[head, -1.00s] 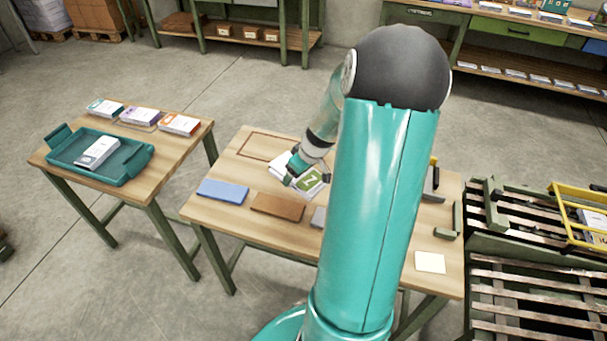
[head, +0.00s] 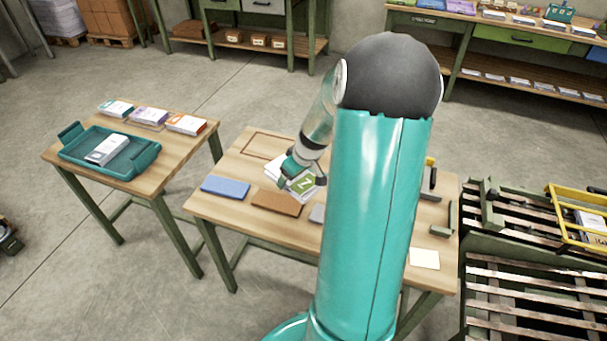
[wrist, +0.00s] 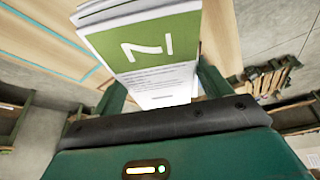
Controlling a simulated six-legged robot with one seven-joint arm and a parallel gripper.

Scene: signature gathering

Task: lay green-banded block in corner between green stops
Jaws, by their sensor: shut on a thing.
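The green-banded block (head: 304,184) is a white stack of printed sheets with a green band marked with a white figure. My gripper (head: 290,176) is shut on it over the middle of the work table. In the wrist view the block (wrist: 150,65) stands out between the fingers, its green face toward the camera. Its height above the table is hard to tell. Dark green stops (head: 440,231) form a corner at the table's right side, well to the right of the block. My arm hides part of the table between them.
A blue board (head: 225,187) and a brown board (head: 276,203) lie along the table's front left. A pale card (head: 424,259) lies at the front right. A side table with a teal tray (head: 140,163) stands left. A slatted rack (head: 500,290) stands right.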

